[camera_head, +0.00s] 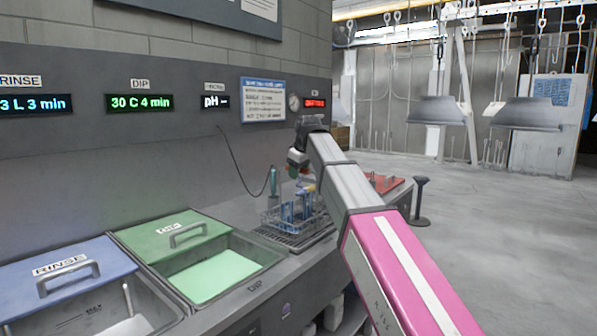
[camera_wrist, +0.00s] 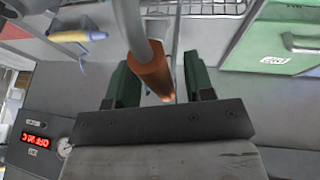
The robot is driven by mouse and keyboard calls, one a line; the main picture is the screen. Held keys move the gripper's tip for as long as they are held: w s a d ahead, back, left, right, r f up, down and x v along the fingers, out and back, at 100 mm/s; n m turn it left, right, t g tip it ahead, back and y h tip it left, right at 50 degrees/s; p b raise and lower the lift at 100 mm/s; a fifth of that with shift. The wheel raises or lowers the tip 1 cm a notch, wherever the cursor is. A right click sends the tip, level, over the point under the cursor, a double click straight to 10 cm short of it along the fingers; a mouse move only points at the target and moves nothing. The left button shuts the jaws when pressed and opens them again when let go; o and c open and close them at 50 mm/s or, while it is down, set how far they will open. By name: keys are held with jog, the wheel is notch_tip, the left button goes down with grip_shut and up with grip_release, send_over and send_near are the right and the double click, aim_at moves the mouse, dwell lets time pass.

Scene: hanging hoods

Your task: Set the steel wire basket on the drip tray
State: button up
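The steel wire basket (camera_head: 268,218) holds blue parts and appears to rest upright on the dark grated drip tray (camera_head: 322,236); the exact contact under it is hard to see. My gripper (camera_head: 296,163) is above the basket. In the wrist view my gripper (camera_wrist: 162,85) has two green fingers spread on either side of an orange-brown handle grip (camera_wrist: 152,72) on a grey rod. A gap shows between the grip and the right finger. Part of the wire mesh (camera_wrist: 212,8) shows at the top edge of the wrist view.
A green-lidded dip tank (camera_head: 175,235) and a blue-lidded rinse tank (camera_head: 65,270) stand left of the tray. A teal probe (camera_head: 273,181) on a cable is just behind the basket. A red panel (camera_head: 384,183) lies to the right. The wall with displays is close behind.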

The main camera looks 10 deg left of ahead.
jog(key=v, duration=1.2)
jog(key=shift+r, duration=0.1)
